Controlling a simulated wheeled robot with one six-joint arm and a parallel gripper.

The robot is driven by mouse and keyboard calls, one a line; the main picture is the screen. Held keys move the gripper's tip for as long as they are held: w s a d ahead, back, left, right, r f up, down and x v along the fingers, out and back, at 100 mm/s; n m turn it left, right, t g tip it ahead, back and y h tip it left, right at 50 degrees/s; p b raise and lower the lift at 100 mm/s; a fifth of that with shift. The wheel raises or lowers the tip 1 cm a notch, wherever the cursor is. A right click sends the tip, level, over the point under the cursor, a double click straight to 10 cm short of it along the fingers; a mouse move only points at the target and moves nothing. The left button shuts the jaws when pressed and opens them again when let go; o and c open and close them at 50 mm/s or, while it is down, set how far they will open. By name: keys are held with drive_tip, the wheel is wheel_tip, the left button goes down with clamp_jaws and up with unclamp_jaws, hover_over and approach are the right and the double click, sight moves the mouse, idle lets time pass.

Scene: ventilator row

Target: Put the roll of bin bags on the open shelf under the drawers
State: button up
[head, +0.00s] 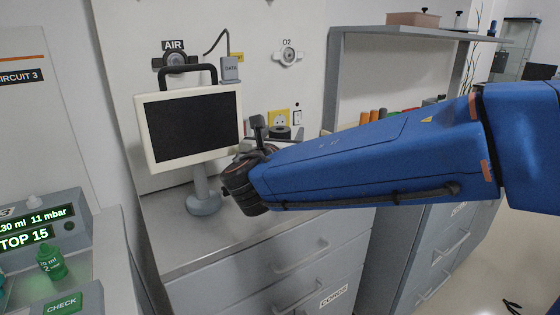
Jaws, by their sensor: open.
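My blue arm crosses the view from the right, and its dark wrist ends in front of the counter beside the monitor. My gripper (259,132) is only partly visible as a dark upright part above the wrist; its fingertips are not clear, and I see nothing held. I cannot make out a roll of bin bags for certain. A grey drawer unit (285,247) with bar handles stands below the counter, and another drawer unit (440,250) stands to the right. The open shelf under the drawers is not visible; the lower part is cut off by the frame.
A white-framed monitor (192,128) stands on the grey counter (180,240). Several orange and green items (372,115) show on a surface behind my arm, partly covered. A high shelf (420,34) holds a pinkish box (412,19). A device with green displays (38,225) is at left.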

drive_tip(key=shift+w+d, duration=0.15)
drive_tip(key=shift+w, duration=0.6)
clamp_jaws()
